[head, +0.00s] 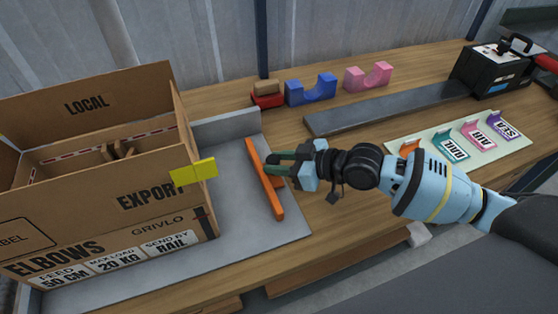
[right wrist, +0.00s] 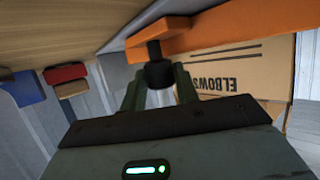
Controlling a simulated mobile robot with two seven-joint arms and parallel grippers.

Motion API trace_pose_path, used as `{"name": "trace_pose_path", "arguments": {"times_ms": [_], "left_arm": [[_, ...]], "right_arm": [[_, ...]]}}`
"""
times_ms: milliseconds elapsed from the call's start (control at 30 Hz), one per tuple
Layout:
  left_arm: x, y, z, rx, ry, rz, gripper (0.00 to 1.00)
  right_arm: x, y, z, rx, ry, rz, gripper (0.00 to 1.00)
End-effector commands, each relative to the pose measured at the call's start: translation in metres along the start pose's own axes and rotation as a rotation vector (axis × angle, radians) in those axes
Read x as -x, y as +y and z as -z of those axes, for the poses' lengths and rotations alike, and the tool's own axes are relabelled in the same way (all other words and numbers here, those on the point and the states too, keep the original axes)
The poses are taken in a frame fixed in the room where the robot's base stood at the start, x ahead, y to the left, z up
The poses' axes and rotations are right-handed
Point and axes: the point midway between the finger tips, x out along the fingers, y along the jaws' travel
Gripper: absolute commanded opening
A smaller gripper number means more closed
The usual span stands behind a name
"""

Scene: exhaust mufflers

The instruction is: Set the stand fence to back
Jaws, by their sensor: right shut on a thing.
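The stand fence (head: 264,185) is a long orange bar on the right part of the grey stand (head: 238,238). A low grey wall (head: 226,126) runs along the stand's far edge. My right gripper (head: 272,167) reaches the fence from its right side. In the right wrist view my right gripper (right wrist: 158,88) is shut on a dark knob (right wrist: 155,52) joined to the orange fence (right wrist: 225,42). My left gripper is not in view.
A large open cardboard box (head: 85,185) stands on the stand left of the fence, with a yellow tag (head: 193,172). Blue (head: 311,90) and pink (head: 368,77) cradles, a grey strip (head: 390,108), a label board (head: 460,145) and a black machine (head: 492,70) are on the bench.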

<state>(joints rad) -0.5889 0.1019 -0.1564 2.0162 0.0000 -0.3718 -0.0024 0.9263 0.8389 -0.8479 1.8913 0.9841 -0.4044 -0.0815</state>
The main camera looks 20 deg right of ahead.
Motion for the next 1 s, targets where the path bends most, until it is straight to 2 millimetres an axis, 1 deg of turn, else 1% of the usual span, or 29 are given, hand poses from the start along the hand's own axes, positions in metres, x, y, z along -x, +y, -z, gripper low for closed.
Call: {"name": "trace_pose_path", "arguments": {"times_ms": [33,67,100,167,400,533,800,1000], "left_arm": [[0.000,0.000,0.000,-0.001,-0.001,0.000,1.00],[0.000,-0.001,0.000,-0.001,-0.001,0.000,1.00],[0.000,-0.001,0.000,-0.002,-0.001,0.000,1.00],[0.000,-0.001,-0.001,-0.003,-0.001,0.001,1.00],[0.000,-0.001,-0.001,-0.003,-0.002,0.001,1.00],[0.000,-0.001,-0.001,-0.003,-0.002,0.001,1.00],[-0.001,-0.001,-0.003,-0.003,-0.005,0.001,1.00],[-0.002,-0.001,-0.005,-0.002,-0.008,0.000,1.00]], "right_arm": [[0.002,0.005,-0.002,0.002,-0.007,-0.010,0.00],[0.002,0.005,-0.002,0.003,-0.007,-0.010,0.00],[0.002,0.005,-0.002,0.003,-0.008,-0.010,0.33],[0.002,0.005,-0.002,0.003,-0.008,-0.010,0.40],[0.002,0.004,-0.001,0.003,-0.005,-0.007,0.40],[0.009,0.003,-0.001,0.003,-0.005,-0.006,0.40],[0.048,0.004,-0.003,0.003,-0.009,-0.008,0.40],[0.071,0.004,-0.003,0.002,-0.009,-0.008,0.40]]}}
